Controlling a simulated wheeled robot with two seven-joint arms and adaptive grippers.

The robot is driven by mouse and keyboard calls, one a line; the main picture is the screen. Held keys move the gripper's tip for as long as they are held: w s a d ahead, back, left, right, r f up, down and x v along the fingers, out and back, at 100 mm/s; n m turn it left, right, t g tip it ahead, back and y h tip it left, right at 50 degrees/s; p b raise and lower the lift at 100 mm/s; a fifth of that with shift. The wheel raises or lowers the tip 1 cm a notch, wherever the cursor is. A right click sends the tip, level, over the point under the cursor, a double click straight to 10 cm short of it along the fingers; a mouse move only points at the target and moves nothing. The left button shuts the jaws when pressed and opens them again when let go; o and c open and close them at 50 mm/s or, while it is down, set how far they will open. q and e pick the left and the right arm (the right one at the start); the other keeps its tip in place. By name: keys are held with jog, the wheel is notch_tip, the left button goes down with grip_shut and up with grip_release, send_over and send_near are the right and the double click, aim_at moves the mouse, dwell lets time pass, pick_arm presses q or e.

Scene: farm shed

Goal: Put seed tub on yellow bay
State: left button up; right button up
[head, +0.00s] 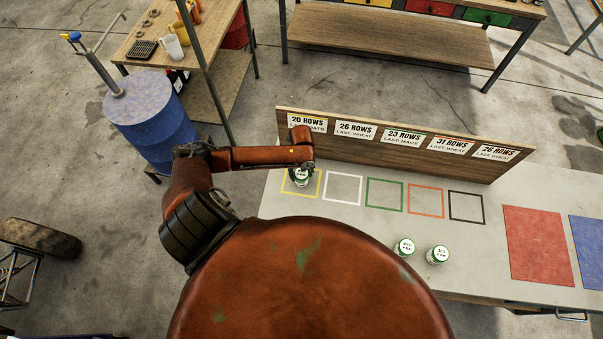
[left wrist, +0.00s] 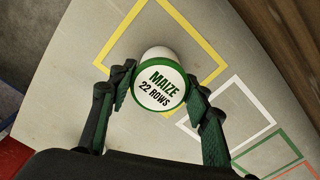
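A white seed tub with a green-rimmed lid reading "MAIZE 22 ROWS" (left wrist: 159,88) is upright within the yellow outlined bay (left wrist: 109,48). In the head view the tub (head: 301,178) shows at the yellow bay (head: 317,190), at the left end of the bench. My left gripper (head: 301,162) is above it, and its fingers (left wrist: 161,84) are closed on opposite sides of the tub. Whether the tub's base touches the bench cannot be told. My right gripper is not in view.
A sign board (head: 392,160) stands behind the bays. White (head: 343,176), green (head: 384,182), red and black bays look empty. Two other tubs (head: 404,247) (head: 437,254) stand nearer on the bench. A red mat (head: 537,245) lies right. A blue barrel (head: 150,125) stands left.

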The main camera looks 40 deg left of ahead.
pick_arm(q)
jog(key=o, duration=0.4)
jog(key=shift+r, duration=0.1)
notch_tip(320, 180, up, 12)
jog(key=shift+r+b, duration=0.1)
jog(key=shift+b, duration=0.45)
